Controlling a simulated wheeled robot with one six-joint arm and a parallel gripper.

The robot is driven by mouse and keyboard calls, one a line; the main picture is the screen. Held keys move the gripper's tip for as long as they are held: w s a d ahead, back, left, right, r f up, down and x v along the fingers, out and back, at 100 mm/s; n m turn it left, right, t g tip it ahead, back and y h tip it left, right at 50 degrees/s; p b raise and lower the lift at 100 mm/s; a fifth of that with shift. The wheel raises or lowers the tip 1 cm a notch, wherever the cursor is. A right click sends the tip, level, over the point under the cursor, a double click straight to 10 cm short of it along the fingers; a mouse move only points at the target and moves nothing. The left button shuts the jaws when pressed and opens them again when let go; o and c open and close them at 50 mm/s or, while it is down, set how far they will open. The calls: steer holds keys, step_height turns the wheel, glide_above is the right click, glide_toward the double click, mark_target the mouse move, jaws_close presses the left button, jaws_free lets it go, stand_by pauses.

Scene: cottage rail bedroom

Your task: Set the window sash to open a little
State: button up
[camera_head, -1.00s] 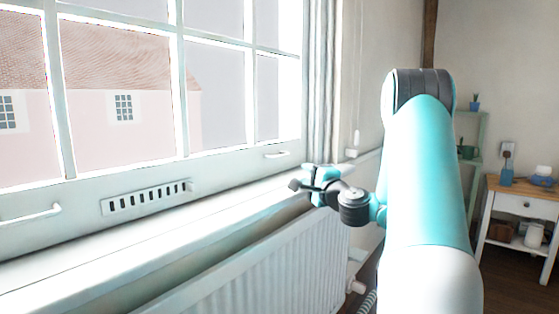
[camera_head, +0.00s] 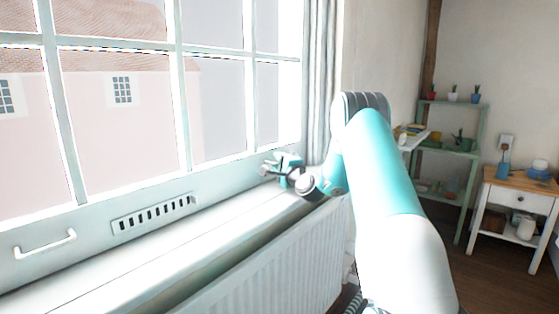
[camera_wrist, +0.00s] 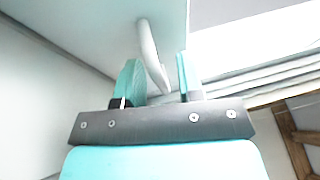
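The window sash (camera_head: 222,177) is a pale frame with several panes, and its bottom rail sits close above the sill. From these views I cannot tell whether it is raised. A white left handle (camera_head: 45,243) is fixed on the rail. In the wrist view a white bar handle (camera_wrist: 150,55) stands out from a pale surface. My gripper (camera_head: 269,168) is at the right end of the rail. In the wrist view my gripper (camera_wrist: 160,78) is open, its teal fingers on either side of the handle's end. In the head view my gripper covers that handle.
A slotted vent (camera_head: 154,213) is on the rail. The white sill (camera_head: 150,262) runs below, with a ribbed radiator (camera_head: 265,275) under it. A curtain (camera_head: 318,90) hangs close to the gripper on the right. A green shelf (camera_head: 447,151) and a small table (camera_head: 520,195) stand farther right.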

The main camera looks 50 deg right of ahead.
jaws_close()
step_height(320, 180, up, 10)
steer(key=p, duration=0.7)
steer(key=shift+r, duration=0.25)
jaws_free()
steer(key=shift+f, duration=0.2)
